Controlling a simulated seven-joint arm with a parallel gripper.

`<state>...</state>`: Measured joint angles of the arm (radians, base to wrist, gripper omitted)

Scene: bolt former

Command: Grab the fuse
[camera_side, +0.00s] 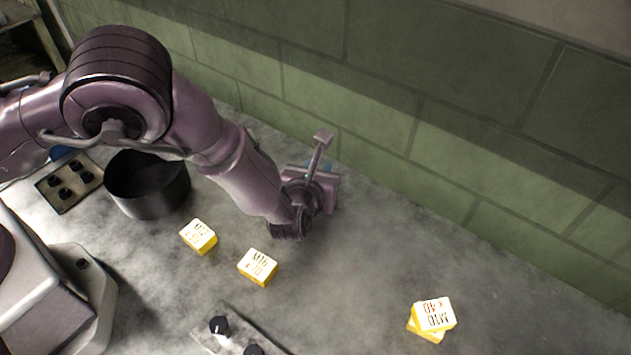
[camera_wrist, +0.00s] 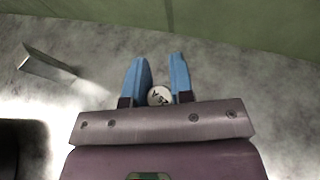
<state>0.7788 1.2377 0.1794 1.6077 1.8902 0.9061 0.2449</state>
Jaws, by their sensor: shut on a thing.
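The fuse (camera_wrist: 159,96) shows in the wrist view as a small round pale end with dark lettering. It sits between the two blue fingers of my gripper (camera_wrist: 160,80), which are shut on it. In the side view, my gripper (camera_side: 312,165) is near the green wall, mostly hidden behind my own arm. Only a bit of blue finger shows there, and the fuse is hidden. I cannot tell whether the fuse still touches the grey surface.
A metal post with a square top (camera_side: 323,137) stands by my gripper, near the wall. A dark round pot (camera_side: 148,190) stands left. Yellow-white boxes (camera_side: 198,236), (camera_side: 258,267), (camera_side: 433,315) lie in front and at right. The surface between the right-hand boxes and the wall is clear.

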